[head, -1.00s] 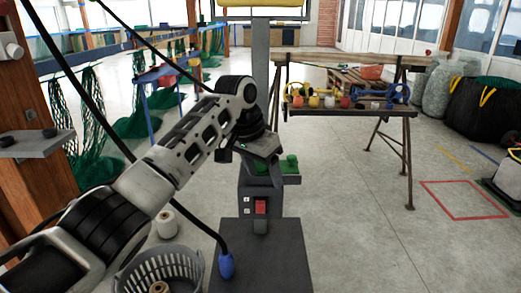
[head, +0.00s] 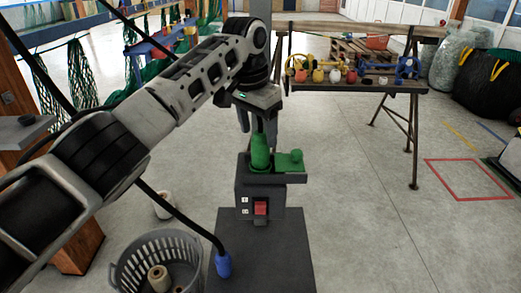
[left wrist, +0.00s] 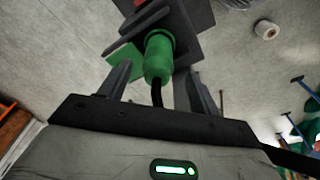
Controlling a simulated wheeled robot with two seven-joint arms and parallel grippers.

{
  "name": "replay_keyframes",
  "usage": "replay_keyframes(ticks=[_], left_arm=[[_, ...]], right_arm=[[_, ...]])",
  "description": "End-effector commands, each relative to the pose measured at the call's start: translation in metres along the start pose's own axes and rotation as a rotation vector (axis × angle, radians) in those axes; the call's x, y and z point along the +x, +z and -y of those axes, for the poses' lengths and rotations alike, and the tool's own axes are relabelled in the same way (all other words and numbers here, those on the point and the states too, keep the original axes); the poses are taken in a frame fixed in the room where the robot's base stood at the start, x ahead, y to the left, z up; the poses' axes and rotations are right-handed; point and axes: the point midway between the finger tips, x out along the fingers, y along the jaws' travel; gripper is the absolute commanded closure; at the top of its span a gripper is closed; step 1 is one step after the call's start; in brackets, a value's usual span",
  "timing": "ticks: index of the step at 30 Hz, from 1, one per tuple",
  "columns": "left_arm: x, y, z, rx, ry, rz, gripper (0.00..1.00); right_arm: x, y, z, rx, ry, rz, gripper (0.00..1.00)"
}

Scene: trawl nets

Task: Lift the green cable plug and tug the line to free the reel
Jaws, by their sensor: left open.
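My left gripper (head: 257,124) is just above the plug, pointing down. In the left wrist view the two fingers (left wrist: 157,84) are apart, one on each side of the plug's cable end, with gaps visible. The reel cannot be made out. My right gripper is out of view.
A grey basket (head: 135,275) with spools is at the lower left. A trestle table (head: 350,88) stands behind.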

Motion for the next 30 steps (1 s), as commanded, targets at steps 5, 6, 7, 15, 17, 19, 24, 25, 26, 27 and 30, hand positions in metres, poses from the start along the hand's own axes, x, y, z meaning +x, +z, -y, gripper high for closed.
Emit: replay_keyframes(ticks=[5,6,7,15,17,19,24,25,26,27,30], left_arm=[[0.011,0.000,0.000,-0.001,0.000,0.002,0.37],[0.015,0.000,-0.001,-0.001,0.000,0.002,0.37],[0.020,0.001,-0.002,-0.001,0.001,0.003,0.37],[0.055,0.000,-0.003,-0.001,0.001,0.002,0.37],[0.058,0.000,-0.003,0.000,0.000,0.000,0.37],[0.059,0.000,-0.003,0.000,0.000,0.000,0.37],[0.058,0.000,-0.003,0.000,0.000,0.000,0.45],[0.058,0.000,-0.003,0.000,0.000,0.000,0.54],[0.058,0.000,-0.003,0.000,0.000,0.000,0.62],[0.058,0.000,-0.003,0.000,0.000,0.000,0.73],[0.058,0.000,-0.003,0.000,0.000,0.000,0.99]], right_arm=[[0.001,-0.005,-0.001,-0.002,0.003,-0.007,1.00],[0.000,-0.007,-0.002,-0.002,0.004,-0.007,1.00],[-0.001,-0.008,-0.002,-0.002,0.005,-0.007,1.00],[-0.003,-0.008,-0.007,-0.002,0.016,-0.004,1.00],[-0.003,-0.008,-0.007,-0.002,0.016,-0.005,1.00],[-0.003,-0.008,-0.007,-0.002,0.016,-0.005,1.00],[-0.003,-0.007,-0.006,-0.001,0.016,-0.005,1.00],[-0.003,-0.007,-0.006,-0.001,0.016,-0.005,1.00],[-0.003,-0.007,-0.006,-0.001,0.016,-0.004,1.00],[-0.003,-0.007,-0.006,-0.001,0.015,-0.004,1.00],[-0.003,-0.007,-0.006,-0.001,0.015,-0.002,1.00]])
